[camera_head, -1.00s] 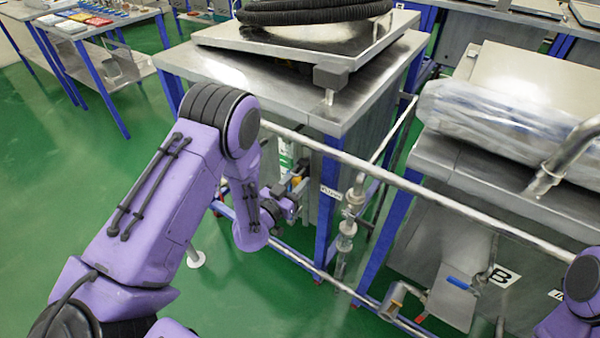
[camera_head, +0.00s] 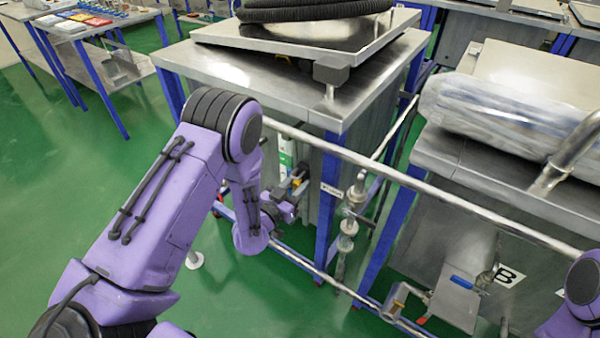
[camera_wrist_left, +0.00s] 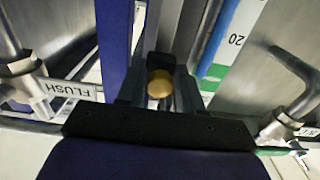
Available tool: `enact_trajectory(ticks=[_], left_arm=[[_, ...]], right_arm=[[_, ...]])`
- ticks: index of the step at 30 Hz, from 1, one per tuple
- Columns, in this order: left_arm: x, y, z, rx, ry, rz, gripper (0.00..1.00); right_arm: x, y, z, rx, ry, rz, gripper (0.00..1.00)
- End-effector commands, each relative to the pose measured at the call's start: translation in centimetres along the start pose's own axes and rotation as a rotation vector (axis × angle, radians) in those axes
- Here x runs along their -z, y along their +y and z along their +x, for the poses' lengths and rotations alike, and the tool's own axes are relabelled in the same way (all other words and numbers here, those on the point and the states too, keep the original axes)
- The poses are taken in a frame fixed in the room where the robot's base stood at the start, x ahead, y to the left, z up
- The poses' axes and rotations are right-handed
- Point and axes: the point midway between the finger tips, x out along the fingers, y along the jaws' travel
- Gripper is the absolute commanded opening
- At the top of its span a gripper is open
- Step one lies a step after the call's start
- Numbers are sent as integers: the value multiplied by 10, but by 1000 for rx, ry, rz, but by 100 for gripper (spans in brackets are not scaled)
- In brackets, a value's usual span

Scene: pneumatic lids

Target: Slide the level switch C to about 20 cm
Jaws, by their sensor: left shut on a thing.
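The level switch is a brass-yellow knob (camera_wrist_left: 160,84) between the fingers of my left gripper (camera_wrist_left: 160,75) in the left wrist view. The gripper is shut on it. A scale strip (camera_wrist_left: 214,45) with blue, white and green parts and a "20" label (camera_wrist_left: 236,40) runs just right of the knob. In the head view, my left gripper (camera_head: 288,205) is low at the front side of the steel table (camera_head: 240,73), below the upper pipe; the switch is mostly hidden there. My right gripper is out of view; only part of my right arm shows.
A long horizontal pipe (camera_head: 400,180) crosses above and right of my left gripper. A vertical valve pipe (camera_head: 347,225) stands close to its right, beside a blue table leg. A FLUSH label (camera_wrist_left: 70,90) shows in the left wrist view. Green floor (camera_head: 90,210) is open at left.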

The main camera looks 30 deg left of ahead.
Motion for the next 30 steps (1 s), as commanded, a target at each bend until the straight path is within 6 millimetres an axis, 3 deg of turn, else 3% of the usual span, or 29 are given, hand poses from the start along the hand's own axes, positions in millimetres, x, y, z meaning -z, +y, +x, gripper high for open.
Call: enact_trajectory(ticks=[30], left_arm=[[-35, 2, -2, -4, -9, 0, 0]], right_arm=[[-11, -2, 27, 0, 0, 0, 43]])
